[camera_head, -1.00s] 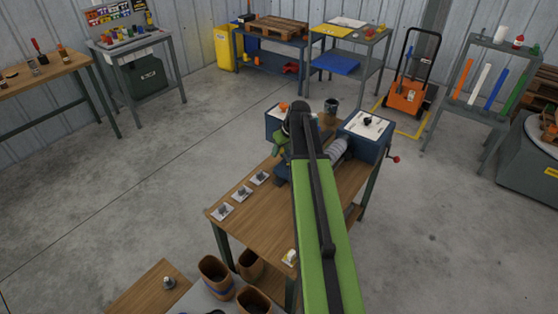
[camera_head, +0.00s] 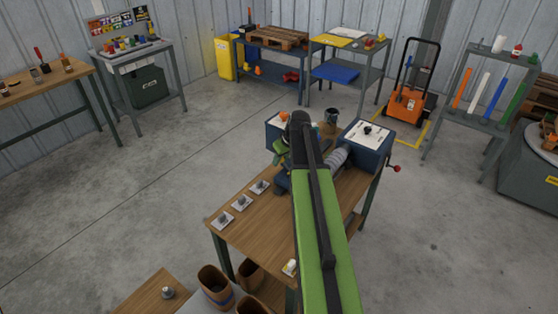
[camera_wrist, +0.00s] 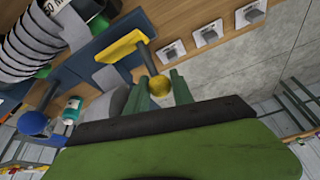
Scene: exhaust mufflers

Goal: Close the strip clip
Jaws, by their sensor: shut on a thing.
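In the wrist view a yellow clip bar (camera_wrist: 122,46) lies at the edge of a dark blue block. A dark lever runs from it to a yellow ball knob (camera_wrist: 160,85). My gripper (camera_wrist: 161,88) has its green fingers on both sides of this knob and is shut on it. Ribbed grey hose (camera_wrist: 32,42) lies to the left of the bar, and a blue ball knob (camera_wrist: 32,122) shows at lower left. In the head view my arm covers the clip, while part of the hose (camera_head: 338,158) shows right of my wrist.
Several small grey pieces on white plates (camera_head: 241,202) lie on the wooden bench (camera_head: 255,228). A blue box (camera_head: 365,148) with a red-handled crank (camera_head: 393,168) stands at the bench's right end. Brown bins (camera_head: 216,288) stand near the front. Floor to the right is free.

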